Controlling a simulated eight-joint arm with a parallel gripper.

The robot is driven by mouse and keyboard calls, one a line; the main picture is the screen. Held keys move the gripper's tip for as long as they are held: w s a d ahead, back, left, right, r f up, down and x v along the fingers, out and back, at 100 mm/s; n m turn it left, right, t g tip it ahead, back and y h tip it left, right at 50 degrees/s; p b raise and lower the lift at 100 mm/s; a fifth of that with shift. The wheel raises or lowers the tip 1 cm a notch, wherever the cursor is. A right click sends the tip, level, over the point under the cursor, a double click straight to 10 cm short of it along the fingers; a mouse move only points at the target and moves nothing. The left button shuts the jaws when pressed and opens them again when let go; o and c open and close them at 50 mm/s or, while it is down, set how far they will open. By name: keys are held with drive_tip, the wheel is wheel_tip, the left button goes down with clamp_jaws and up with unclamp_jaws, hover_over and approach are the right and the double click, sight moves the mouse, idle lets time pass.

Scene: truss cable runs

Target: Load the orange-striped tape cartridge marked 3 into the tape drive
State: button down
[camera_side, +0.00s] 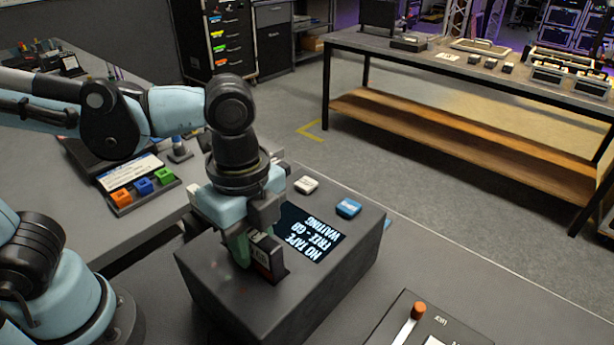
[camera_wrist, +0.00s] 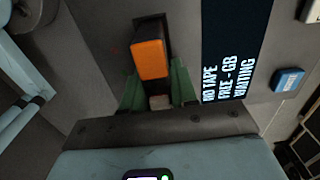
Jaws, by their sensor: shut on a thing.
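My gripper (camera_side: 248,252) is shut on a dark tape cartridge (camera_side: 268,256), which stands upright at the top of the tape drive. In the wrist view, the cartridge's orange end (camera_wrist: 150,59) shows between and beyond the green fingers (camera_wrist: 158,93). The number on it cannot be read. The tape drive (camera_side: 290,306) is a dark grey box with a screen reading "NO TAPE", "FREE - GB" and "WAITING". A dark recess shows around the orange end in the wrist view. How deep the cartridge sits is hidden by the fingers.
A white button (camera_side: 306,185) and a blue button (camera_side: 348,207) sit on the drive's top, beside the screen (camera_side: 309,233). A tray with orange, blue and green blocks (camera_side: 143,187) lies at left. A panel with an orange-knobbed lever (camera_side: 418,311) is at front right.

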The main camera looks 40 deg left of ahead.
drive_tip(key=shift+f, duration=0.15)
drive_tip(key=c, duration=0.8)
unclamp_jaws()
drive_tip(key=shift+o, duration=0.4)
drive_tip(key=shift+o, duration=1.2)
drive_tip(key=shift+r, duration=3.75)
drive_tip(key=shift+f, duration=3.75)
